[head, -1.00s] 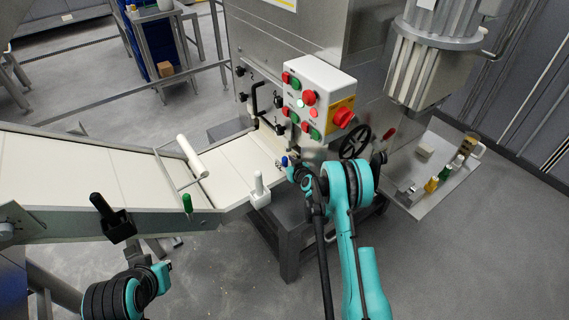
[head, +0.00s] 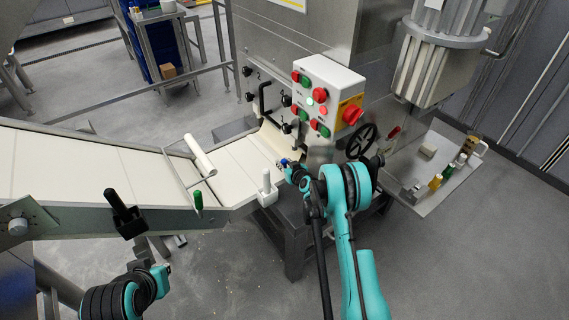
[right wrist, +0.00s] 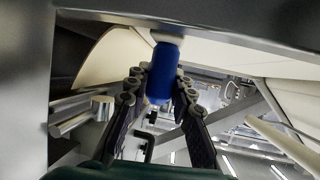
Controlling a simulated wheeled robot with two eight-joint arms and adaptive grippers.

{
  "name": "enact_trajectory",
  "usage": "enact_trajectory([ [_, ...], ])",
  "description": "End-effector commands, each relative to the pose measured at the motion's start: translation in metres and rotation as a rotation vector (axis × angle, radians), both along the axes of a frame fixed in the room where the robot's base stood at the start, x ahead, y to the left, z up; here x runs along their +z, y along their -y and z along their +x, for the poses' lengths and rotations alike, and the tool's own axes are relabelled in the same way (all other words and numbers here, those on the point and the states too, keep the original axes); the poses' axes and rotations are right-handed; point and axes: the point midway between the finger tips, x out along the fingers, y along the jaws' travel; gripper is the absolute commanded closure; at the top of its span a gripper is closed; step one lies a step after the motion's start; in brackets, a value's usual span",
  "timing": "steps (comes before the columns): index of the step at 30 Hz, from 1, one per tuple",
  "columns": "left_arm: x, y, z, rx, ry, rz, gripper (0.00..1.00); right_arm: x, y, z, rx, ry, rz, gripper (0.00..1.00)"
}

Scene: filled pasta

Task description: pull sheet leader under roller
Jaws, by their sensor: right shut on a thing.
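My right gripper (head: 287,166) is at the machine end of the conveyor, beside its near edge. In the right wrist view its two fingers (right wrist: 160,88) are shut on a blue grip (right wrist: 163,72) with a pale neck. The cream sheet (head: 272,138) slopes from the machine outlet down to the belt. It also shows curved in the right wrist view (right wrist: 106,62); whether it joins the blue grip is unclear. The white roller (head: 200,155) sits in a frame across the belt, left of my right gripper. My left gripper (head: 160,273) is low at left, its jaws unclear.
The cream conveyor belt (head: 75,170) runs left. A green handle (head: 198,199), a black handle (head: 122,212) and a white handle (head: 266,184) stand along its near edge. A control box (head: 322,92) and handwheel (head: 361,141) are close above my right arm.

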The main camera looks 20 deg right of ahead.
Motion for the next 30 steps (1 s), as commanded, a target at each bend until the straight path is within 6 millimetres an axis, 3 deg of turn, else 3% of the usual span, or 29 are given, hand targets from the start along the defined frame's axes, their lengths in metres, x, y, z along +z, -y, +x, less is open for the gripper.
enact_trajectory([
  [9,0.0,0.0,0.0,0.0,0.0,0.0,1.0,0.001,0.001,0.0,-0.002,0.002,-0.002,1.0],
  [10,0.0,0.0,0.0,0.0,0.0,0.0,1.0,0.001,0.001,0.0,-0.002,0.001,-0.002,0.69],
  [12,0.0,0.0,0.0,0.0,0.0,0.0,1.0,0.0,0.001,0.0,-0.001,0.001,-0.002,0.56],
  [23,0.0,0.0,0.0,0.0,0.0,0.0,1.0,0.002,0.002,-0.004,-0.001,0.001,-0.002,0.56],
  [30,0.0,0.0,0.0,0.0,0.0,0.0,1.0,0.018,0.008,-0.043,-0.003,0.0,-0.001,0.56],
])
